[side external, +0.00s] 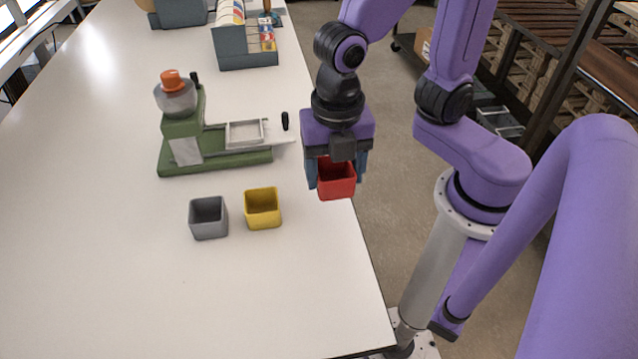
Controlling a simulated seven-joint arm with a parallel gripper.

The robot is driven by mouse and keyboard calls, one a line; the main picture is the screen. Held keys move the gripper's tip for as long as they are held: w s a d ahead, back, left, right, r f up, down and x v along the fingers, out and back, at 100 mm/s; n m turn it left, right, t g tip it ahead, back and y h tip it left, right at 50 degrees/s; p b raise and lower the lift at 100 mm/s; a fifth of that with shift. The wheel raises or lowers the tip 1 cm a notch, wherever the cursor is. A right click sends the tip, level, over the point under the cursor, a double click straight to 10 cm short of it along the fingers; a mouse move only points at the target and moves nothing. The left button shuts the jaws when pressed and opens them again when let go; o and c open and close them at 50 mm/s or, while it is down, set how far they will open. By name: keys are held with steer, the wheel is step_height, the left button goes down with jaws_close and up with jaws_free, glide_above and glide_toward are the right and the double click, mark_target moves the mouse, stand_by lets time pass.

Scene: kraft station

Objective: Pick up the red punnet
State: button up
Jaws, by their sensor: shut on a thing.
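The red punnet (337,184) is a small open square container. My gripper (337,178) is shut on it, with a blue finger at its left and another at its right. The punnet appears held up near the table's right edge; its exact height above the table is hard to tell. Its upper back part is partly hidden by my gripper.
A grey punnet (208,218) and a yellow punnet (262,208) stand side by side on the white table (120,270). A green machine with an orange knob (218,160) stands behind them. Grey bins (245,52) are farther back. The front table area is clear.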

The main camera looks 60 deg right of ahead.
steer(key=s+r, duration=0.1)
steer(key=s+d+r, duration=0.1)
steer(key=shift+d+r, duration=0.15)
steer(key=shift+r, duration=0.2)
steer(key=s+d+r, duration=0.4)
steer(key=s+d, duration=0.1)
steer(key=s, duration=0.2)
steer(key=w+a+m, duration=0.4)
steer(key=w+m, duration=0.1)
steer(key=w, duration=0.3)
steer(key=w+a+m, duration=0.4)
steer(key=w+m, duration=0.1)
steer(key=w, duration=0.3)
steer(key=w+d+f+m, duration=0.2)
steer(key=w+d+m, duration=0.15)
steer(key=w, duration=0.55)
steer(key=w+d+f+m, duration=0.1)
steer(key=w+d+m, duration=0.2)
steer(key=w+m, duration=0.35)
steer(key=shift+w+a+f+n, duration=0.1)
steer(key=shift+w+f+n, duration=0.25)
steer(key=shift+f, duration=0.55)
steer(key=shift+w+d+f+n, duration=0.1)
steer(key=shift+w+f+n, duration=0.2)
steer(key=shift+f, duration=0.55)
steer(key=shift+w+a+f+n, duration=0.1)
steer(key=shift+w+f+n, duration=0.2)
steer(key=shift+f, duration=0.6)
steer(key=shift+s+f, duration=0.1)
steer(key=shift+f, duration=0.55)
